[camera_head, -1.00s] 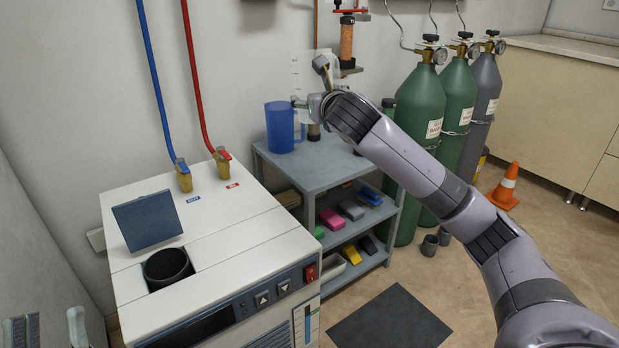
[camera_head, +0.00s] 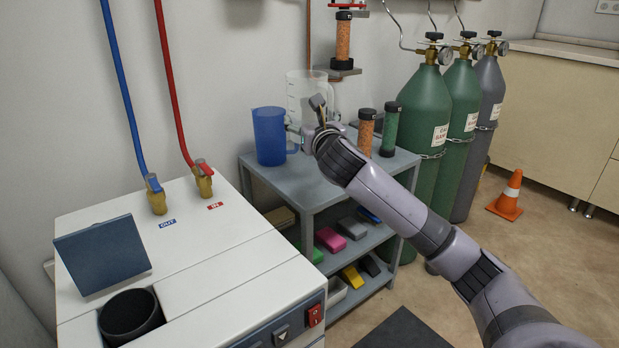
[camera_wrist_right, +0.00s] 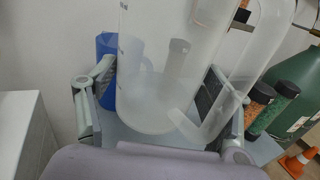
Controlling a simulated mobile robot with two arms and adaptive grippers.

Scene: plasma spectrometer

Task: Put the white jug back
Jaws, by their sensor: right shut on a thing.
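The white jug (camera_head: 306,92) is translucent with faint graduation marks, and it stands upright over the back of the grey shelf cart's top. It fills the middle of the right wrist view (camera_wrist_right: 150,70), with its handle on the right. My right gripper (camera_head: 308,136) has its fingers on either side of the jug's lower part and is shut on it. The gripper and wrist hide the jug's base in the head view, so I cannot tell there whether it touches the cart top (camera_head: 310,188). My left gripper is not in view.
A blue jug (camera_head: 268,136) stands close left of the white jug. Orange (camera_head: 366,132) and green (camera_head: 390,130) cylinders stand to the right on the cart. A white chiller (camera_head: 190,270) is at front left. Gas cylinders (camera_head: 424,120) stand at right.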

